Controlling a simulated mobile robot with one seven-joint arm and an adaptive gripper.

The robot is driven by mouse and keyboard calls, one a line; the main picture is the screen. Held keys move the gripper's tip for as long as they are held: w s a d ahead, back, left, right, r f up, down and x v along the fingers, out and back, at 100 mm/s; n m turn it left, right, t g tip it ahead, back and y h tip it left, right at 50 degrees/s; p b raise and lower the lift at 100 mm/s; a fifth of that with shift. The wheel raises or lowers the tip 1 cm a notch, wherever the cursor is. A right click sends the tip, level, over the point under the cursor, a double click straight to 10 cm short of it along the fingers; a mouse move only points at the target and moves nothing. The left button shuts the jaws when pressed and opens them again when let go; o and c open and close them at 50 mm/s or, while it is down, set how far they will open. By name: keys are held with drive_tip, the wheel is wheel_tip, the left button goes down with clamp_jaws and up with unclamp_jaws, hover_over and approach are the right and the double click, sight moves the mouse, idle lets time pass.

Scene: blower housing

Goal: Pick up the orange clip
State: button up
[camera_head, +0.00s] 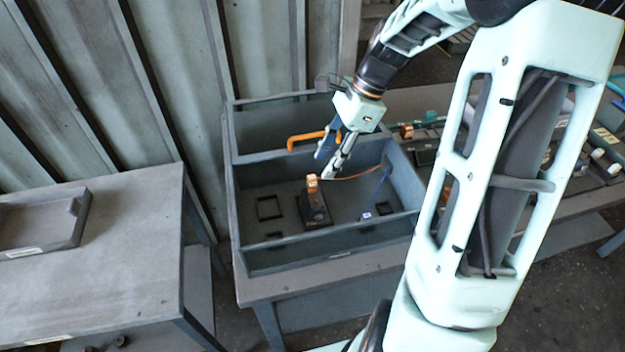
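A bright orange bent bar (310,138), which may be the clip, shows at the back inner wall of the grey bin (232,190). A smaller orange-brown block (312,186) stands upright on a black part (314,210) on the bin floor; I cannot tell which of the two is the orange clip. My gripper (329,172) points down into the bin, just right of the orange block's top and below the bar. Its fingers are small and partly overlapping, so their opening is unclear. I see nothing clearly held.
The bin has raised walls and inner dividers. A blue cable or rod (376,192) and a square black frame (269,208) are inside it. A grey table (110,260) with a shallow tray (45,222) stands at left. More parts lie on a bench at right, partly behind my arm.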

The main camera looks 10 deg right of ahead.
sight(314, 176)
drive_tip(key=shift+w+a+p+x, duration=0.1)
drive_tip(key=shift+p+x, duration=0.05)
drive_tip(key=shift+x, duration=1.15)
drive_tip(key=shift+w+a+p+x, duration=0.1)
drive_tip(key=shift+w+x, duration=0.05)
drive_tip(key=shift+x, duration=1.2)
drive_tip(key=shift+w+a+p+x, duration=0.1)
drive_tip(key=shift+p+x, duration=0.05)
drive_tip(key=shift+x, duration=1.15)
drive_tip(key=shift+d+r, duration=0.1)
drive_tip(key=shift+r, duration=0.05)
drive_tip(key=c, duration=0.9)
